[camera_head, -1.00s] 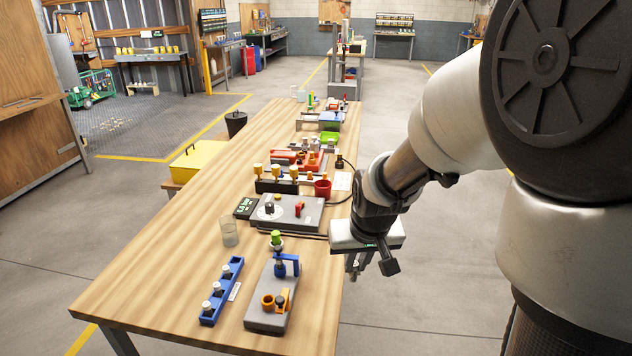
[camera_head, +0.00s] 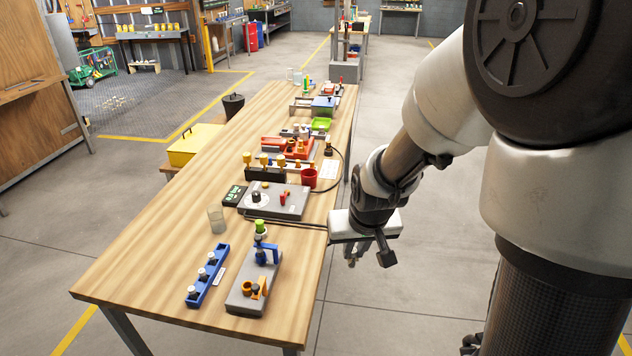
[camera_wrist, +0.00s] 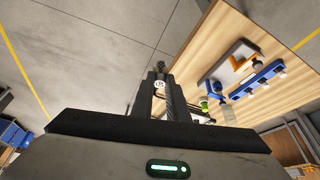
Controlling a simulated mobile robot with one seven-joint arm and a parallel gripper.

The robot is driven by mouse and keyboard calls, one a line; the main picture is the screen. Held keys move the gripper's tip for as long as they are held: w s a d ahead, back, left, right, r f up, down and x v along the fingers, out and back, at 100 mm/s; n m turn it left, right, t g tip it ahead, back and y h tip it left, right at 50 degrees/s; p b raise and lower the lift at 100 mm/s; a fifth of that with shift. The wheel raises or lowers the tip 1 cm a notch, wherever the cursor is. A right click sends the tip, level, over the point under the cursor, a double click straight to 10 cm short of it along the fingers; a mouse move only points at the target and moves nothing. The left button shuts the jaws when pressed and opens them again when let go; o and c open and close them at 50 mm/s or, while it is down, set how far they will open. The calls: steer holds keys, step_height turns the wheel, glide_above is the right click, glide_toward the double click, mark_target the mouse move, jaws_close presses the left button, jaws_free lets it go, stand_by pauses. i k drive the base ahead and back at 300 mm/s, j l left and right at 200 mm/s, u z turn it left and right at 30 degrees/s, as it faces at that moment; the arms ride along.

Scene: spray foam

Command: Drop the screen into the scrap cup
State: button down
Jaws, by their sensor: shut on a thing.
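My gripper (camera_head: 352,260) hangs just off the right edge of the workbench, over the floor. In the wrist view its fingers (camera_wrist: 160,74) are close together, shut on a small dark thing at their tips. This may be the screen, but it is too small to make out. A red cup (camera_head: 309,178), which may be the scrap cup, stands on the bench beyond my gripper, to its left in the picture. The cup's inside is not clear.
The wooden bench (camera_head: 165,270) holds a blue rack (camera_head: 208,276), a grey fixture (camera_head: 241,296), a clear beaker (camera_head: 216,218) and a grey control box (camera_head: 275,203). A dark cable runs near the right edge. A black bucket (camera_head: 233,106) stands beyond the left edge. Floor right of the bench is clear.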

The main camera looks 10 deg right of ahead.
mark_target(313, 184)
steer(key=l+u, duration=0.35)
steer(key=l, duration=0.6)
steer(key=i+l+u, duration=0.25)
steer(key=l, duration=0.15)
steer(key=l+u, duration=0.25)
steer(key=l, duration=0.2)
steer(key=i+l+u, duration=0.3)
steer(key=l, duration=0.25)
steer(key=i+l+u, duration=0.35)
steer(key=l, duration=0.2)
steer(key=i+l+u, duration=0.1)
steer(key=i+l, duration=0.15)
steer(key=i+l+u, duration=0.15)
steer(key=l, duration=0.3)
steer(key=i+l+u, duration=0.1)
steer(key=l, duration=0.3)
